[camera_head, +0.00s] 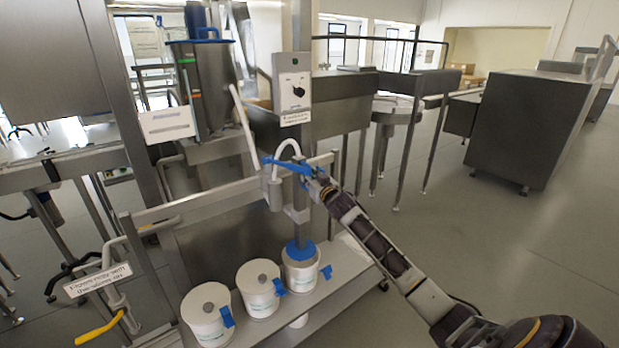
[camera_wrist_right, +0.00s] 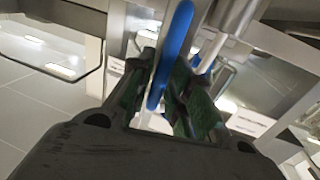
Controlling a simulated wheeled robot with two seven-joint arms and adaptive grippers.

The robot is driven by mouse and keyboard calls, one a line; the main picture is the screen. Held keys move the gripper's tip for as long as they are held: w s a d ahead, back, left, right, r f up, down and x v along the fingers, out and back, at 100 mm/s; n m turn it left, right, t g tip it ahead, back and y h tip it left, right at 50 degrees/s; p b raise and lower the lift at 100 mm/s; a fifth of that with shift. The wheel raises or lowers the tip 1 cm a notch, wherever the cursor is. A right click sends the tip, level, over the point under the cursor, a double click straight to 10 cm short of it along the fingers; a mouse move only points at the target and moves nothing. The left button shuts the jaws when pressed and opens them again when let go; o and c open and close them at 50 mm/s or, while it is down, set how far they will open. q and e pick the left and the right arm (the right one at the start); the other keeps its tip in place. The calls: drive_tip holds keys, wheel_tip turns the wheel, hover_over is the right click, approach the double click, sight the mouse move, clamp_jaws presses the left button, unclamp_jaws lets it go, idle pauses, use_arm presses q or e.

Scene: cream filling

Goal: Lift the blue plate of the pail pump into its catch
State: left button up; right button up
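The pail pump stands in the middle of the head view. A blue disc-shaped plate (camera_head: 300,250) sits at the top of the right-hand white pail (camera_head: 302,272), below the pump's upright. A blue bar (camera_head: 284,164) crosses the pump higher up, by a curved white hose. My right gripper (camera_head: 312,178) is at the right end of this bar. In the right wrist view the blue bar (camera_wrist_right: 176,45) runs between the green-padded fingers, which close in on it from both sides. The catch cannot be made out. My left gripper is not in view.
Two more white pails, one in the middle (camera_head: 260,288) and one at the left (camera_head: 207,314), stand on the metal shelf. A control box with a black knob (camera_head: 295,92) is above the pump. A steel hopper (camera_head: 208,85) stands behind. Open floor lies to the right.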

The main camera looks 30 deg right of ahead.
drive_tip(key=shift+o, duration=0.8)
drive_tip(key=shift+f, duration=0.1)
drive_tip(key=shift+s+f, duration=0.1)
drive_tip(key=shift+s, duration=0.1)
drive_tip(key=s+a, duration=0.1)
drive_tip(key=s, duration=1)
drive_tip(key=shift+s+a, duration=0.15)
drive_tip(key=shift+s, duration=0.1)
idle(0.5)
